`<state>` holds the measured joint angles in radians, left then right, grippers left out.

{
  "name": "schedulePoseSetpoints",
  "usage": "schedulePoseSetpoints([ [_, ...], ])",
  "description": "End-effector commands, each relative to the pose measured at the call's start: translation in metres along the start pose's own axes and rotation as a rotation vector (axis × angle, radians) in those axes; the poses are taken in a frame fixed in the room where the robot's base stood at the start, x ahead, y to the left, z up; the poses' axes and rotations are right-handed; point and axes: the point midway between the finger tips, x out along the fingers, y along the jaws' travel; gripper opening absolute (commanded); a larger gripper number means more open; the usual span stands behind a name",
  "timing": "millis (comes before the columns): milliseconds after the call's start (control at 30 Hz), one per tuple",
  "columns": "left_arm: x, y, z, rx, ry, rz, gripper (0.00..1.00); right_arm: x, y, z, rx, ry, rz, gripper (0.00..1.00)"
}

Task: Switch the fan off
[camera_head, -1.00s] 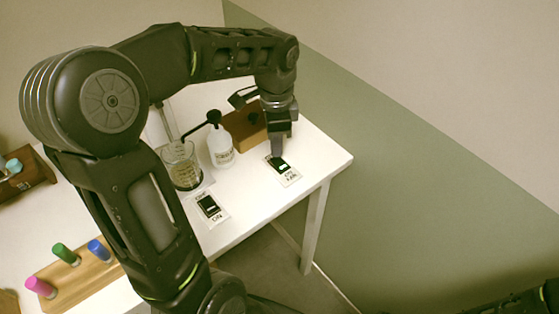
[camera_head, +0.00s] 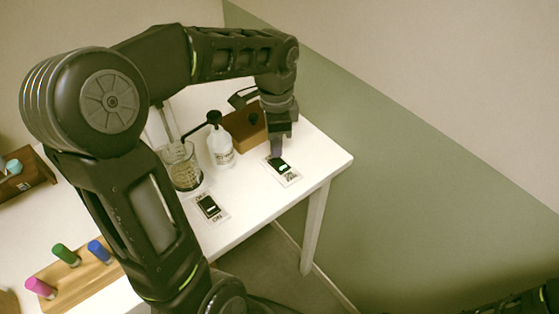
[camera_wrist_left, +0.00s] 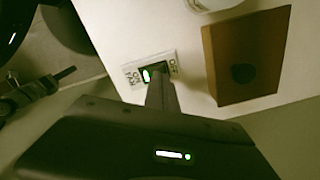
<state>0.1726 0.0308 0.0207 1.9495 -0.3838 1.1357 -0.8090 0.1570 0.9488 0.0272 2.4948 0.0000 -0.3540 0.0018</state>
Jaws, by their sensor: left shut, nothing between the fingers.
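The fan switch (camera_head: 284,167) is a black rocker on a white plate near the table's right end. It also shows in the left wrist view (camera_wrist_left: 146,75), with a small pale green mark on the rocker, OFF printed on one side and ON FAN on the other. My left gripper (camera_head: 276,151) is shut and empty, pointing down at the OFF side of this switch. In the wrist view its fingers (camera_wrist_left: 160,92) cover part of the rocker. I cannot tell whether they touch it. My right gripper is not visible.
A second switch (camera_head: 209,207) lies to the left on the white table (camera_head: 250,198). A glass beaker (camera_head: 184,168), a white bottle (camera_head: 220,147) and a brown wooden block (camera_head: 243,128) stand behind. Coloured vials stand in a wooden rack (camera_head: 75,284) at the lower left.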

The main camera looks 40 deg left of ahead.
Motion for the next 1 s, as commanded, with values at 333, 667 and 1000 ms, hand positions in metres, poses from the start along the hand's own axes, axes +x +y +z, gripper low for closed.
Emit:
schedulePoseSetpoints([
  [333, 0.0000, 0.0000, 0.0000, 0.000, 0.000, 0.000, 0.00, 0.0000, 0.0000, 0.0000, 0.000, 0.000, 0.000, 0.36],
  [667, 0.0009, 0.0000, 0.0000, 0.000, 0.000, 0.000, 0.00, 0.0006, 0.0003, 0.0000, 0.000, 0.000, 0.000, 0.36],
  [1000, 0.0060, 0.0000, 0.0000, 0.000, 0.000, 0.000, 0.00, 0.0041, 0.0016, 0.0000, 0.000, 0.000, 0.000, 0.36],
])
